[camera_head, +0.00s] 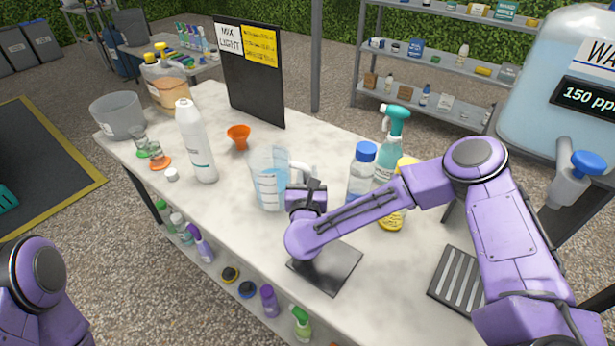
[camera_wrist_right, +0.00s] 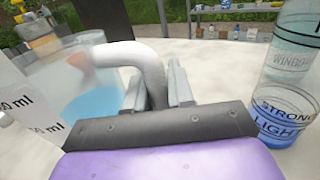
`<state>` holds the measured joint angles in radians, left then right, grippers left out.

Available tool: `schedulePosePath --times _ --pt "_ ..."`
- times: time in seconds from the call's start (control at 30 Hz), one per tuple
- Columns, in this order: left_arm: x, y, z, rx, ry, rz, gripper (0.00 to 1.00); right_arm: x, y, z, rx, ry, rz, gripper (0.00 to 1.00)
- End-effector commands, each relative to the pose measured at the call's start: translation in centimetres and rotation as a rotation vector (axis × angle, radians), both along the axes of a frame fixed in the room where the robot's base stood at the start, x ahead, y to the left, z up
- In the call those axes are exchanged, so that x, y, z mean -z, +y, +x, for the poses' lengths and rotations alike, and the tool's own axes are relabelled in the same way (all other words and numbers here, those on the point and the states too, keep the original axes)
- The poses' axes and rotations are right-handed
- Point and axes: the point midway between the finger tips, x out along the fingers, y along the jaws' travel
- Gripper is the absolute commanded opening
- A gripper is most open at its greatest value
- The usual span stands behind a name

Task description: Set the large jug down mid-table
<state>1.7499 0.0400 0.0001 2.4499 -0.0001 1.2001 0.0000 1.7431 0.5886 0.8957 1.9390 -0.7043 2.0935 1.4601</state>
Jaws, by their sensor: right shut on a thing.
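The large jug (camera_head: 269,181) is clear, with measuring marks and some blue liquid inside. It appears upright at the middle of the table (camera_head: 235,235), but I cannot tell whether its base touches the top. My right gripper (camera_head: 305,190) is shut on the jug's white handle (camera_wrist_right: 150,65), at the jug's right side. In the right wrist view, the jug (camera_wrist_right: 95,95) is left of the fingers (camera_wrist_right: 158,88). Of my left arm, only a purple link shows at lower left of the head view; its gripper is out of view.
A blue-capped bottle (camera_head: 361,175) and a teal spray bottle (camera_head: 388,150) stand right of the jug. A white bottle (camera_head: 195,145) and orange funnel (camera_head: 238,136) are left. A dark square mat (camera_head: 325,268) lies in front. A black sign board (camera_head: 256,85) stands behind.

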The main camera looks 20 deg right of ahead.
Motion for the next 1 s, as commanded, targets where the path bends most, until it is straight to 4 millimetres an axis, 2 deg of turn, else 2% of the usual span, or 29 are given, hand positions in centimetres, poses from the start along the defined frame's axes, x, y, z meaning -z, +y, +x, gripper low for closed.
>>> schedulePosePath --times 0.13,0.17,0.2,0.23,0.47,0.57,0.67,1.0 --pt "0.5 0.0 0.0 0.000 0.000 0.000 0.43 0.3 0.0 0.0 0.000 -0.004 0.002 0.00" --pt "0.4 0.0 0.0 0.000 0.000 0.000 0.43 0.3 0.0 0.0 0.000 0.000 0.000 0.32" --pt "0.3 0.0 0.0 0.000 0.000 0.000 0.43 0.3 0.0 0.0 0.000 0.000 0.000 0.45" --pt "0.4 0.0 0.0 0.000 0.000 0.000 0.43 0.3 0.0 0.0 0.000 0.000 0.000 0.48" --pt "0.3 0.0 0.0 0.000 0.000 0.000 0.43 0.3 0.0 0.0 0.000 0.000 0.000 0.48" --pt "-0.4 0.0 0.0 0.000 0.000 0.000 0.43 -0.4 0.0 0.0 0.001 0.000 0.000 0.48" --pt "0.6 0.0 0.0 0.000 0.000 0.000 0.43 0.1 0.8 -1.5 -0.005 -0.002 0.000 0.48" --pt "2.9 0.0 0.0 0.000 0.000 0.000 0.43 0.2 4.0 -9.2 -0.007 -0.002 -0.003 0.48"
